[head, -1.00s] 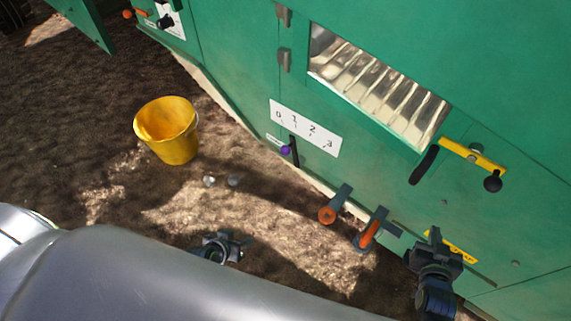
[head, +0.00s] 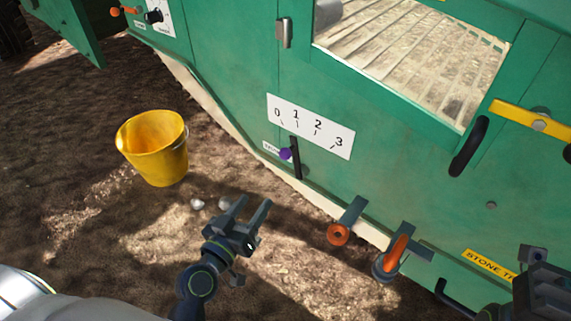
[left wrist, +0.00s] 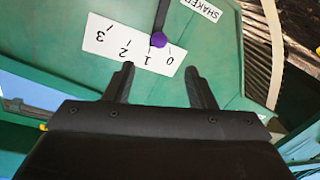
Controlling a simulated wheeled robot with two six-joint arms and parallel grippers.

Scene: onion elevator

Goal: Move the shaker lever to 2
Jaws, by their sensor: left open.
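The shaker lever (head: 296,160) is a dark bar with a purple knob (head: 286,154) on the green machine wall. Its upper end points at about 1 on the white scale plate (head: 311,127), marked 0 to 3. In the left wrist view the purple knob (left wrist: 158,40) shows upside down near the 1 mark, ahead of the fingers. My left gripper (head: 254,207) is open and empty, below and left of the lever and apart from it. My right gripper (head: 543,285) is a dark shape at the lower right edge, cut off; its jaws are unclear.
Two orange-ended handles (head: 338,235) (head: 396,252) stick out low on the wall, right of my left gripper. A yellow bucket (head: 154,147) stands on the brown ground at left. A yellow bar with a black grip (head: 469,146) is at upper right. Space before the scale is clear.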

